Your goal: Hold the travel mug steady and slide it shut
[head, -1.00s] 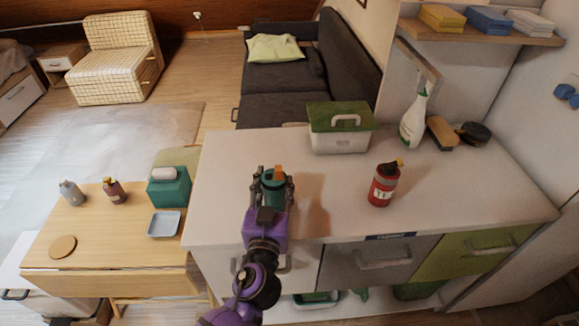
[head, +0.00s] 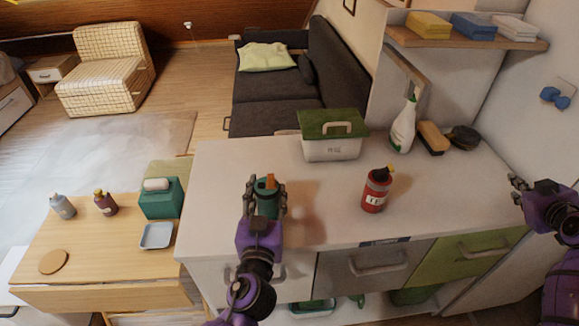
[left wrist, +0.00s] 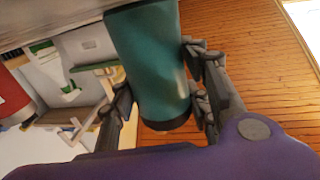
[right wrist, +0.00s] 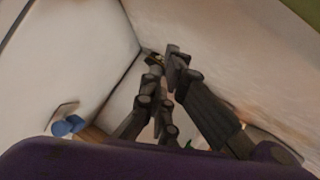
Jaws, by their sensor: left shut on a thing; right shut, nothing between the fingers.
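The travel mug (head: 268,203) is teal with a dark top and an orange piece on its lid. It stands upright on the left part of the white counter. My left gripper (head: 265,190) is shut around the mug's sides. The left wrist view shows the teal body (left wrist: 150,60) between the two fingers. My right gripper (head: 518,183) is at the far right of the head view, beyond the counter's right end and well away from the mug. Its fingers (right wrist: 165,55) are shut and empty in the right wrist view.
A red labelled bottle (head: 376,190) stands on the counter (head: 330,215) right of the mug. Behind are a green-lidded box (head: 332,148), a spray bottle (head: 403,128) and a brush (head: 433,138). A wooden table (head: 100,250) is at left. The counter between mug and red bottle is clear.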

